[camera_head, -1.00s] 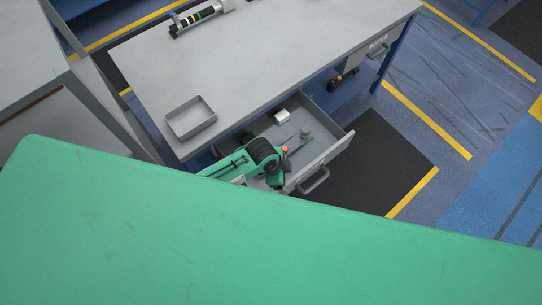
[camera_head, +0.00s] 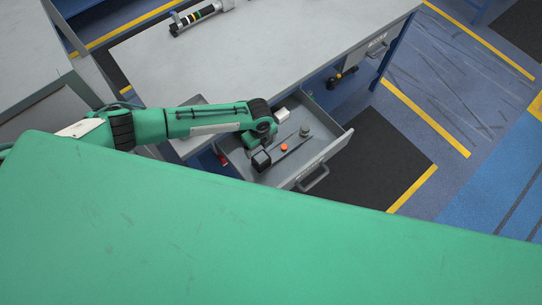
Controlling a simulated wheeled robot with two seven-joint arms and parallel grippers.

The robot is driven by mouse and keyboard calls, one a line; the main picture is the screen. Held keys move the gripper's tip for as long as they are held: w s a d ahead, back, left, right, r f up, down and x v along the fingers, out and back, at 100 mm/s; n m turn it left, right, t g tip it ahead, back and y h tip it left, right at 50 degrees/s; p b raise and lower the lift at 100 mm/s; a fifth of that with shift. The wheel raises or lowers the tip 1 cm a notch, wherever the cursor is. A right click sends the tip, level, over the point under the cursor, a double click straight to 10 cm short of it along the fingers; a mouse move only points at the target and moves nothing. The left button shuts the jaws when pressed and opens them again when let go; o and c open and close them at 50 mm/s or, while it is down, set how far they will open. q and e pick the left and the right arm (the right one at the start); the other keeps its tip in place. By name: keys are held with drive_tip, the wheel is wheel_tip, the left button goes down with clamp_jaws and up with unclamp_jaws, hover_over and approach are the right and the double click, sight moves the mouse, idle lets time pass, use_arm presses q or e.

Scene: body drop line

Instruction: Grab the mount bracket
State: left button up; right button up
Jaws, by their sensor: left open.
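The open grey drawer (camera_head: 318,160) under the workbench holds several small parts. A pale, boxy part (camera_head: 282,114) lies near its back, a small grey-green round part (camera_head: 305,130) to the right, an orange-red round piece (camera_head: 284,147) in the middle, and a thin dark rod-like part (camera_head: 296,146) beside it. I cannot tell for sure which one is the mount bracket; the pale part may be it. My left gripper (camera_head: 262,161) is over the left part of the drawer, open, left of the orange piece. My wrist hides part of the drawer's back left. My right gripper is not seen.
The grey workbench top (camera_head: 250,50) lies above and behind the drawer. The drawer front has a handle (camera_head: 313,178). A dark mat (camera_head: 375,165) lies right of it.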

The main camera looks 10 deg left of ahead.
sight(261, 157)
use_arm(q)
wheel_tip(261, 157, down, 8)
drive_tip(key=b, duration=0.6)
drive_tip(key=shift+r, duration=0.2)
wheel_tip(261, 157, down, 5)
drive_tip(key=b, duration=0.5)
drive_tip(key=shift+a, duration=0.1)
drive_tip(key=c, duration=1.4)
drive_tip(key=shift+c, duration=0.3)
drive_tip(key=shift+w+r+p, duration=0.1)
drive_tip(key=shift+r+p, duration=0.15)
drive_tip(key=shift+p, duration=0.05)
